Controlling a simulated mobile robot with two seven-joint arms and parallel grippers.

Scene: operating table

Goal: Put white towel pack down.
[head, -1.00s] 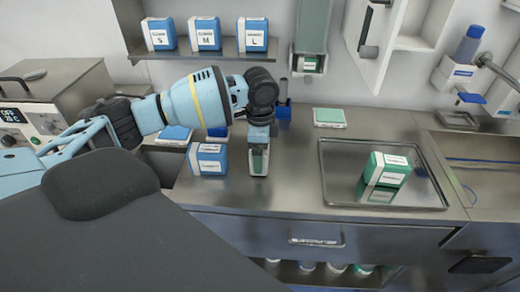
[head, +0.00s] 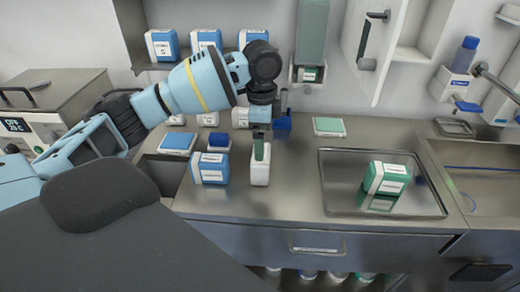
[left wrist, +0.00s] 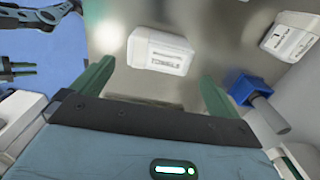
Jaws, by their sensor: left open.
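The white towel pack (head: 260,172) stands on the steel counter near its front edge, just right of a blue-and-white box. In the left wrist view the pack (left wrist: 160,50) shows its printed label and lies beyond the fingertips, with clear counter around it. My left gripper (head: 259,148) is directly above the pack, pointing down. In the left wrist view its green fingers (left wrist: 155,82) are spread apart with nothing between them. One finger overlaps the pack's top in the head view. My right gripper is not in view.
The blue-and-white box (head: 209,168) stands close to the left. A blue holder (head: 282,126) is behind the pack. A steel tray (head: 335,198) with a green-and-white box (head: 386,178) lies to the right. A shelf (head: 150,66) with blue boxes is behind the arm.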

